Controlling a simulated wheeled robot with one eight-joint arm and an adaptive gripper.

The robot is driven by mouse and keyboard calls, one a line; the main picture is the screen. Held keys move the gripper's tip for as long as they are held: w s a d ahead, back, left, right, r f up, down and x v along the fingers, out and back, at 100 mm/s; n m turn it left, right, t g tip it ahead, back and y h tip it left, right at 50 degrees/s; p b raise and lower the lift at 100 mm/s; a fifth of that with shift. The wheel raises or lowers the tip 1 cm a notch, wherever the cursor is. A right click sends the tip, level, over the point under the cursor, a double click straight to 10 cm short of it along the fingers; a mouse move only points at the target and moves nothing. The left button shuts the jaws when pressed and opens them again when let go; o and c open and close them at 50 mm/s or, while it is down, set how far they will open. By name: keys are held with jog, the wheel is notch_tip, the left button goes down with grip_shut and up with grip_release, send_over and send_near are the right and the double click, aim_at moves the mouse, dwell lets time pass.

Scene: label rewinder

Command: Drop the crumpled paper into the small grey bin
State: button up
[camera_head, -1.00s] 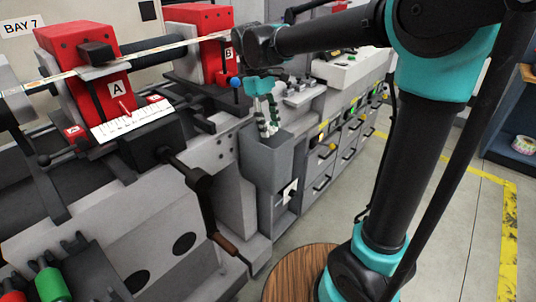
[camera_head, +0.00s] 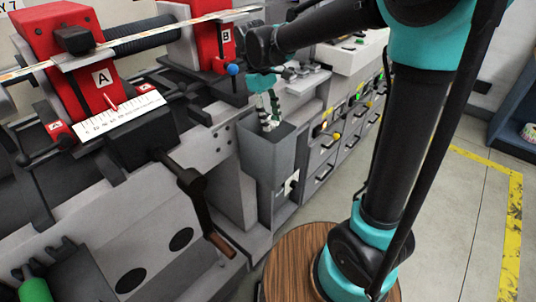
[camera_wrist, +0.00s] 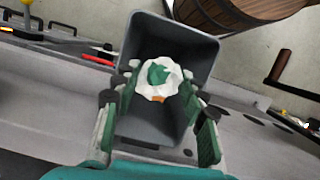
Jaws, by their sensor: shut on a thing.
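The small grey bin (camera_head: 267,158) stands against the side of the machine, its mouth facing up. In the wrist view the bin (camera_wrist: 200,48) opens right below my gripper (camera_wrist: 160,82). The crumpled paper (camera_wrist: 152,90), white with a green patch and a bit of orange, sits between my fingertips, over the bin's mouth. My gripper is shut on it. In the head view my gripper (camera_head: 269,108) points down at the bin's mouth, and the paper cannot be made out there.
A round wooden barrel (camera_head: 300,262) stands on the floor in front of the bin; it also shows in the wrist view (camera_wrist: 232,18). A dark crank with a brown handle (camera_head: 218,243) sticks out left of the bin. Drawers (camera_head: 320,170) lie behind it.

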jog(key=shift+f, duration=0.3)
jog(key=o, duration=0.8)
jog(key=shift+o, duration=0.2)
jog(key=shift+r, duration=0.1)
jog(key=v, duration=1.1)
jog(key=shift+r, duration=0.4)
